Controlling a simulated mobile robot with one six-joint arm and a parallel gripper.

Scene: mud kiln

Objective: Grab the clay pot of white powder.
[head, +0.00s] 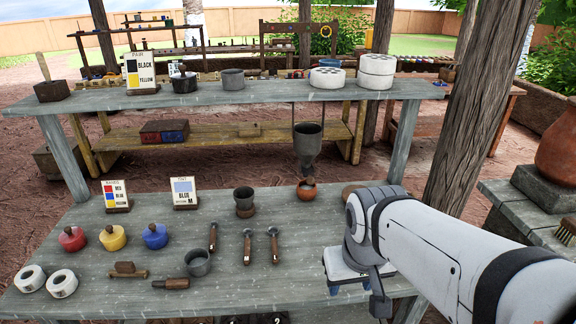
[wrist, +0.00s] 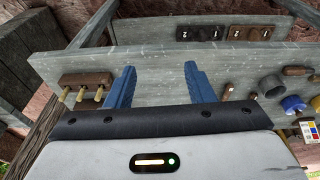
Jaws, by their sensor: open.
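A small orange clay pot (head: 307,190) stands upright on the front table, below a hanging grey funnel (head: 308,143). I cannot make out what is inside it. A larger orange clay pot (head: 558,145) stands on a stone block at the far right, its contents also hidden. My gripper is open and empty in the wrist view (wrist: 158,82), its two blue fingers spread apart over the table. In the head view my gripper is at the table's front right, nearer than the small clay pot and to its right. Neither clay pot can be made out in the wrist view.
Red (head: 72,239), yellow (head: 112,238) and blue (head: 155,237) lidded pots stand on the left of the front table (head: 90,285). Several tools and a grey cup (head: 198,263) lie mid-table. A raised shelf (head: 240,97) crosses behind; a tree trunk (head: 465,110) stands right.

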